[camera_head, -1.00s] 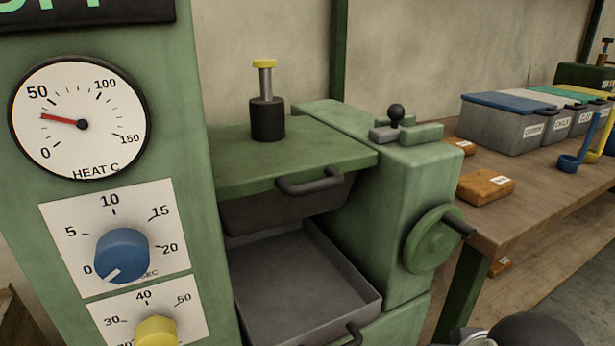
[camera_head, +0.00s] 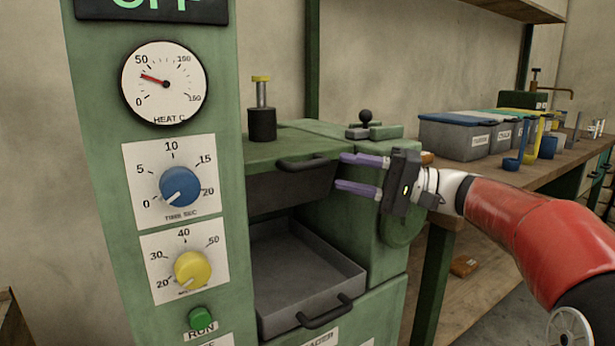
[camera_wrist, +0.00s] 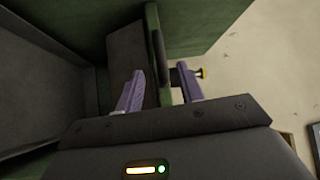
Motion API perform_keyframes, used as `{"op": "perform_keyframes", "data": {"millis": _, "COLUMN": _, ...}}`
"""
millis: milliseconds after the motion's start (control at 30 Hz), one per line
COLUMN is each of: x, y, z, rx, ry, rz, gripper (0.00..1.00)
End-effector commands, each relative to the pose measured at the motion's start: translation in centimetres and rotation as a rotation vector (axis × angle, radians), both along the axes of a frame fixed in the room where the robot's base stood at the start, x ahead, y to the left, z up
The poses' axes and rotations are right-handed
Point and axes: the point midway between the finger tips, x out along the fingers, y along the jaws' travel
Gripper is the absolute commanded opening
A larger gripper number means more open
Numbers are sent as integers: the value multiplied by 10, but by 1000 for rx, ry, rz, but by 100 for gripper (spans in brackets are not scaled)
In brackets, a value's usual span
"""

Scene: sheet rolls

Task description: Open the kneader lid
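The kneader lid (camera_head: 262,153) is a flat green plate lying level on top of the kneader, with a black post and yellow-capped pin (camera_head: 262,112) on it. Its dark bar handle (camera_head: 303,163) is on the front edge. My gripper (camera_head: 340,172) is open and empty, its two purple fingers one above the other, pointing left just right of the handle. In the wrist view the fingers (camera_wrist: 158,85) are apart, with the dark handle (camera_wrist: 157,53) and green lid edge beyond and between them. I cannot tell any contact.
A grey open tray (camera_head: 305,262) sits below the lid. The tall control panel with a yellow dial (camera_head: 193,269) stands at left. My arm partly covers the green handwheel (camera_head: 402,228). The bench at right holds lidded bins (camera_head: 455,137) and a blue scoop (camera_head: 514,160).

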Motion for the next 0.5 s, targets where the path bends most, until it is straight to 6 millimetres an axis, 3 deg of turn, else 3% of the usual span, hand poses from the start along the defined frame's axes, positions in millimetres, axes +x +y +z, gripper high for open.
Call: {"op": "perform_keyframes", "data": {"millis": 500, "x": 12, "y": 67, "z": 11, "rx": 5, "ry": -1, "rz": 1, "gripper": 38}}
